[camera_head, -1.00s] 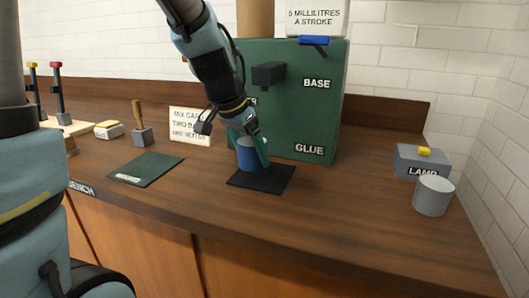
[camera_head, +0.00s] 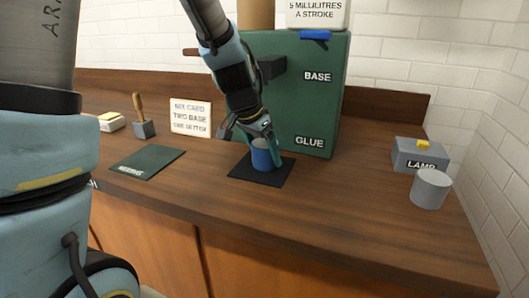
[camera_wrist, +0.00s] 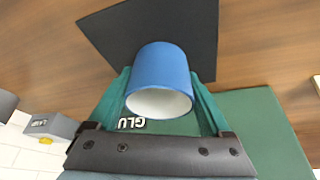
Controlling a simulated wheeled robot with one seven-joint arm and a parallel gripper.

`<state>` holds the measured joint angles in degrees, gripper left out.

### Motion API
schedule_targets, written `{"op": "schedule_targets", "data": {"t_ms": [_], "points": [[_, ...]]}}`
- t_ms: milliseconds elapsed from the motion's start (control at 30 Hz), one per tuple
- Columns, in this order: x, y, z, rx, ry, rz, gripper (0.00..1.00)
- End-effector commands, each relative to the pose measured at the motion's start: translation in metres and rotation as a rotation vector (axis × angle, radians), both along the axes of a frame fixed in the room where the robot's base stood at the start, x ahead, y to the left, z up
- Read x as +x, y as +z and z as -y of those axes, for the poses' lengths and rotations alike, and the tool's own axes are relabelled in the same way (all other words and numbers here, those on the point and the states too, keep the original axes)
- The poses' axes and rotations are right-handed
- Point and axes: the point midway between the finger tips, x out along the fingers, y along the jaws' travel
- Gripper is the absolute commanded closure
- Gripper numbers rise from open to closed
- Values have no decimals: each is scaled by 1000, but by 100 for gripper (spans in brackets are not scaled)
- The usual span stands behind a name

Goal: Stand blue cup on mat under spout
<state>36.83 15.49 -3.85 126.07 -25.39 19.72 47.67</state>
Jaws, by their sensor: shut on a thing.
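The blue cup (camera_head: 264,158) is upright over the black mat (camera_head: 246,174) in front of the green glue machine (camera_head: 318,105). My gripper (camera_head: 265,145) is shut on the cup, with a finger on each side of it. In the wrist view the cup (camera_wrist: 158,72) sits between the green fingers (camera_wrist: 162,105), its open, empty rim facing the camera. The black mat (camera_wrist: 200,30) lies behind it there. I cannot tell whether the cup's base touches the mat. The dark spout (camera_head: 272,68) juts from the machine's front, partly behind my arm.
A dark green mat (camera_head: 150,160) lies to the left. A sign (camera_head: 190,117) and a block with a wooden handle (camera_head: 144,128) stand behind it. A grey cylinder (camera_head: 431,189) and the lamp box (camera_head: 415,157) are at the right. The bench front is clear.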

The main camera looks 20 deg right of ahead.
Motion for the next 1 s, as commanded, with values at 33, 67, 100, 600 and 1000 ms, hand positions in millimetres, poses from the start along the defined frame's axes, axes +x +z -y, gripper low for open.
{"op": "schedule_targets", "data": {"t_ms": [33,67,100,600,1000], "points": [[0,-2,0,0,0,0,16],[0,-1,0,0,0,0,13],[0,-1,0,0,0,0,8],[-1,13,-3,-2,-1,3,0],[-14,87,-32,-2,-1,4,0]]}}
